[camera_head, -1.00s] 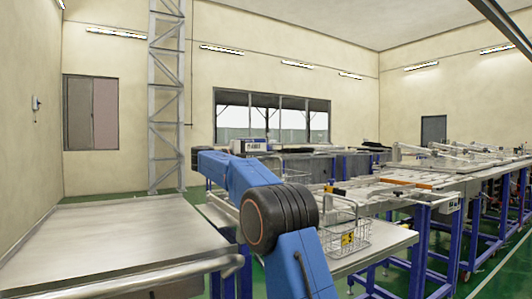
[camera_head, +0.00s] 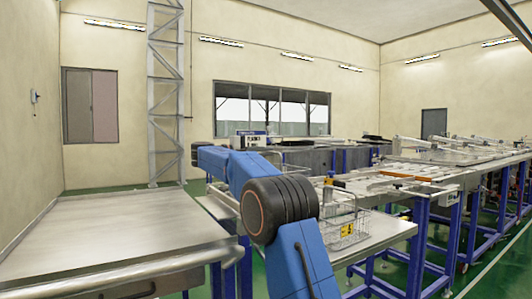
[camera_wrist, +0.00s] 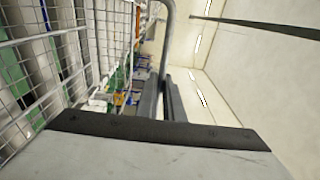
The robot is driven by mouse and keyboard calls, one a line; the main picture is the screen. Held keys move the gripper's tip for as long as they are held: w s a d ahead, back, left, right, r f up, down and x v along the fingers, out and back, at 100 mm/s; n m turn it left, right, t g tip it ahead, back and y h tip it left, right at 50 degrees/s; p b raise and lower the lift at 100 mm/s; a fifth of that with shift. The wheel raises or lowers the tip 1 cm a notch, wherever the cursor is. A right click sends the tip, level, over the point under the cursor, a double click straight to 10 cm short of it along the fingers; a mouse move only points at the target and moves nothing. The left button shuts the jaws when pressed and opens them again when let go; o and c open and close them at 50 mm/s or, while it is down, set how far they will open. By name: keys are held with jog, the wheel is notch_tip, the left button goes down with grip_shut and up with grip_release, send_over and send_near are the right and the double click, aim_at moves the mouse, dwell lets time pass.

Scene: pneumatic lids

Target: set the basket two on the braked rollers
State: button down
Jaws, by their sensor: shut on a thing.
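In the wrist view my gripper (camera_wrist: 166,98) is shut on the grey bent bar of a wire basket (camera_wrist: 103,35). The mesh fills the left of that view, close to the jaws. Its number is not visible there. In the head view my blue arm hides the gripper. A wire basket (camera_head: 345,226) with a yellow tag shows at the metal side table (camera_head: 385,236), right of my arm; its number is too small to read surely. A conveyor line (camera_head: 400,190) with pale bars runs behind it. I cannot tell which part is the braked rollers.
A wide bare metal table (camera_head: 125,235) fills the left foreground. More blue-legged benches (camera_head: 490,180) stretch to the right. A lattice column (camera_head: 166,95) stands at the back wall. Green floor shows between the benches.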

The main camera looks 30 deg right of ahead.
jog(key=c, duration=1.8)
grip_release()
jog(key=shift+f, duration=0.1)
jog(key=shift+a, duration=0.15)
jog(key=a, duration=1.1)
jog(key=shift+w+a, duration=0.3)
jog(key=shift+a, duration=0.1)
